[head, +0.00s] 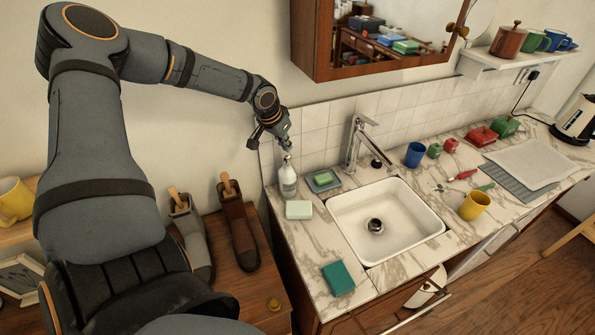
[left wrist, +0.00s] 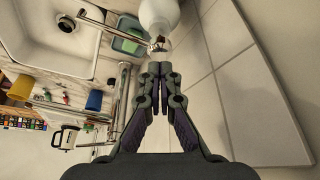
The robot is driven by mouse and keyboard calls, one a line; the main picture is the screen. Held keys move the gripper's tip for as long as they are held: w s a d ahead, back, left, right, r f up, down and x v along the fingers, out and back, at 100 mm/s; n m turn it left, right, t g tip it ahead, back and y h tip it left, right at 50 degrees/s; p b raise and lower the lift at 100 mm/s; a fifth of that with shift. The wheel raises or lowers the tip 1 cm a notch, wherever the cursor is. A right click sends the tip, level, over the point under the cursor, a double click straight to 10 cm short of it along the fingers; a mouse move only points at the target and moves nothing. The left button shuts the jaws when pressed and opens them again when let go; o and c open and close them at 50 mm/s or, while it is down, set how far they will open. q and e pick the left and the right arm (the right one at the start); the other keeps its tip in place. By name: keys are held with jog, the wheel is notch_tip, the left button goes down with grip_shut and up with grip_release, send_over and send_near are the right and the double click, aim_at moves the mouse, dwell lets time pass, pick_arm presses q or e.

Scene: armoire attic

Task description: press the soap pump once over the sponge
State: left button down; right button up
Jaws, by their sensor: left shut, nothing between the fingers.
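The soap pump (head: 288,180) is a white bottle standing upright at the back left corner of the marble counter. Its white body shows at the top of the left wrist view (left wrist: 160,14), with the metal pump head (left wrist: 160,44) toward me. My left gripper (head: 286,147) is shut and empty, its fingertips (left wrist: 160,70) right at the pump head; I cannot tell whether they touch. A pale green block (head: 299,210) lies just in front of the bottle, and a teal block (head: 338,278) lies near the counter's front; I cannot tell which is the sponge.
A teal dish (head: 312,189) holding a green piece is right of the bottle. The sink (head: 350,230) and tall faucet (head: 353,145) are further right. A tiled wall (head: 313,118) stands close behind. A blue cup (head: 414,155) and yellow mug (head: 474,206) stand beyond the sink.

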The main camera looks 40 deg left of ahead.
pick_arm(q)
jog(key=shift+r, duration=0.1)
notch_tip(320, 180, up, 6)
jog(key=p, duration=0.4)
dwell(0.5)
